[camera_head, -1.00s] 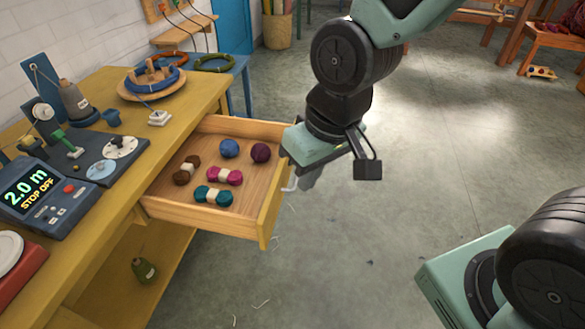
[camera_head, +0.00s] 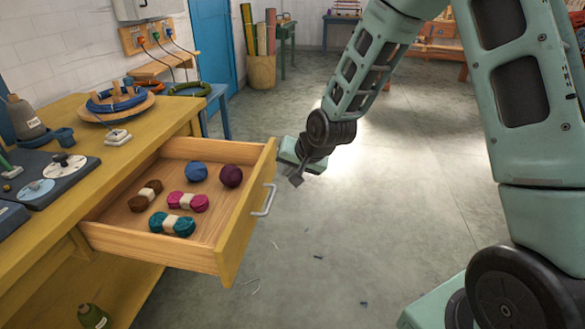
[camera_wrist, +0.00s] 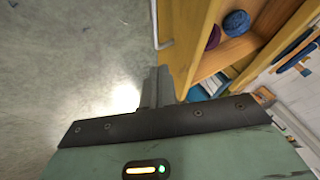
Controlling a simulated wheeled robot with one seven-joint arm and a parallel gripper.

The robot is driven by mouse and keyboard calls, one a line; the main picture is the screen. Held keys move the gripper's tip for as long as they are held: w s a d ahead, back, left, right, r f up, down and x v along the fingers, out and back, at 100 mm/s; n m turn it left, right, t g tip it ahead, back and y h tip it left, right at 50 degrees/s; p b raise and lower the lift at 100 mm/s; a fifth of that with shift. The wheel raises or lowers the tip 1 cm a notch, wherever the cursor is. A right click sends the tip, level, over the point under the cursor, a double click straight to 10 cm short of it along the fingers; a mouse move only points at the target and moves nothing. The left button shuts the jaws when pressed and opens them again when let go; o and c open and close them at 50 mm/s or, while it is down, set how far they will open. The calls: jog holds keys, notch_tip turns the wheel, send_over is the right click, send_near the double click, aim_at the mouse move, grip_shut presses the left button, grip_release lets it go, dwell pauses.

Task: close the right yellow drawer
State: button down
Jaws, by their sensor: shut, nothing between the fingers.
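The yellow drawer (camera_head: 245,225) is pulled out of the yellow table, with its pale metal handle (camera_head: 265,200) on the outer front. Inside lie a blue ball (camera_head: 196,172), a dark purple ball (camera_head: 231,176), and brown, pink and teal skeins (camera_head: 172,224). My gripper (camera_head: 296,181) is shut and empty, outside the drawer near the far end of its front, seemingly apart from it. In the wrist view my shut fingers (camera_wrist: 158,84) point toward the yellow drawer front (camera_wrist: 186,40), with the handle (camera_wrist: 158,24) at its edge.
The yellow table (camera_head: 70,125) carries a wooden ring stand (camera_head: 120,105) and a dark instrument panel (camera_head: 50,185). A blue stool (camera_head: 215,98) stands behind. The floor (camera_head: 400,210) right of the drawer is open, with thread scraps.

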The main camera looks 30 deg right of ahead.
aim_at(261, 181)
jog(key=w+a+f, duration=0.2)
jog(key=w, duration=0.1)
jog(key=w+a+f, duration=0.1)
jog(key=a, duration=0.1)
jog(key=shift+w+f+b, duration=0.25)
jog(key=shift+w+b, duration=0.05)
jog(key=shift+w, duration=0.1)
jog(key=shift+a, duration=0.1)
